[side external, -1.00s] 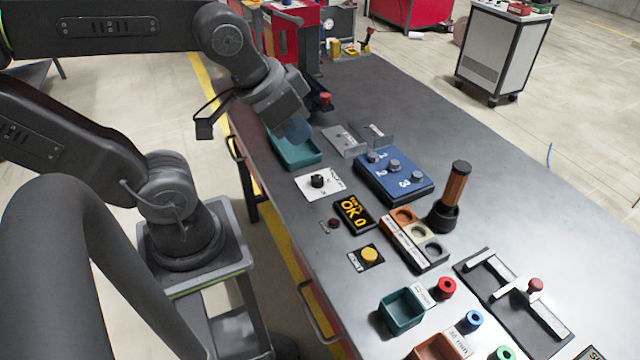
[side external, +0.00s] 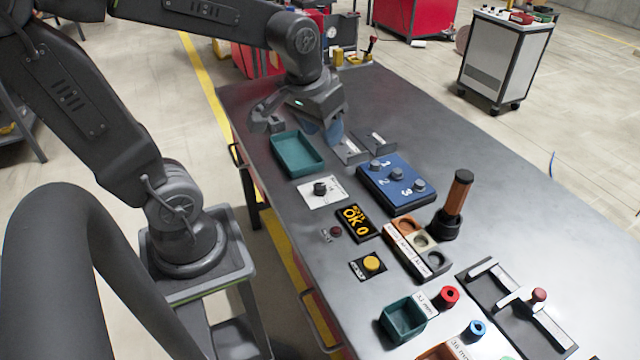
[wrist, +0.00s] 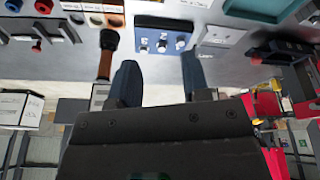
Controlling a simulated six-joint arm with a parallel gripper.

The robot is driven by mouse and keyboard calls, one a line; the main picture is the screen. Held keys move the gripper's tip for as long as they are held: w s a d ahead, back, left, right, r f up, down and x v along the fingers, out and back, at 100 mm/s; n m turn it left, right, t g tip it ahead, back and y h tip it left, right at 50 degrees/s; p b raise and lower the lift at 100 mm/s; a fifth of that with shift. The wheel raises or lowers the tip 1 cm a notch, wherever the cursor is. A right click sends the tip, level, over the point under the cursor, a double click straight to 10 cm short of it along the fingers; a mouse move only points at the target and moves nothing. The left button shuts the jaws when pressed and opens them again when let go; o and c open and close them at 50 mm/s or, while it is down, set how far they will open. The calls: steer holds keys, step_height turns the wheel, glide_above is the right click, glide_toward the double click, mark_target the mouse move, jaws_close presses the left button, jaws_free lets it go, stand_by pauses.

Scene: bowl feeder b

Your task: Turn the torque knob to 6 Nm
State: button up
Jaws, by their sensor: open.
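The torque knob (side external: 320,188) looks like the small black knob on a white marked plate (side external: 331,199), on the bench in front of the teal tray. Its setting is too small to read. The white plate also shows at the top of the wrist view (wrist: 222,36). My gripper (side external: 334,134) is above the bench behind the plate, beside the grey brackets and well apart from the knob. In the wrist view, the two blue-grey fingers of my gripper (wrist: 160,78) are spread with nothing between them.
A teal tray (side external: 297,170) lies behind the plate. Grey brackets (side external: 378,145) and a blue block with numbered knobs (side external: 413,204) stand to the right. A display reading OK 0 (side external: 353,219) and a yellow button (side external: 372,263) are nearer.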

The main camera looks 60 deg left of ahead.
steer(key=shift+o, duration=1.4)
steer(key=w+a+f+n+g, duration=0.1)
steer(key=w+a+f+n, duration=0.1)
steer(key=w+a+f, duration=0.1)
steer(key=shift+w+a+f+n+g, duration=0.15)
steer(key=shift+a+f+n+g, duration=0.2)
steer(key=shift+a+f, duration=0.55)
steer(key=n+g, duration=0.2)
steer(key=n, duration=0.1)
glide_toward(320, 186)
steer(key=shift+m+t+h, duration=0.25)
steer(key=shift+h, duration=0.05)
steer(key=f, duration=0.9)
steer(key=shift+s+a+f, duration=0.2)
steer(key=shift+a, duration=0.1)
steer(key=shift+c, duration=0.4)
steer(key=c, duration=0.8)
steer(key=shift+c, duration=0.2)
